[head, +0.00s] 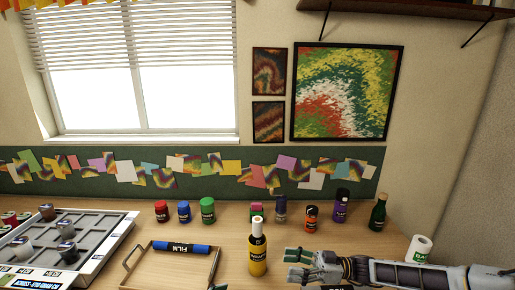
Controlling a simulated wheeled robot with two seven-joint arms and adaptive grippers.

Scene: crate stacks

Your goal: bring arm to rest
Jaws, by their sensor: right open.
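My right arm comes in from the lower right, low over the wooden table (225,226). Its gripper (292,265) points left and is open, with nothing seen between its fingers. The fingertips are just right of a yellow bottle with a white top (257,262); I cannot tell whether they touch it.
A wooden tray (213,274) holds a blue cylinder (180,247). A grey compartment rack (108,240) stands at left. Several small jars and bottles line the back, including a green bottle (378,214).

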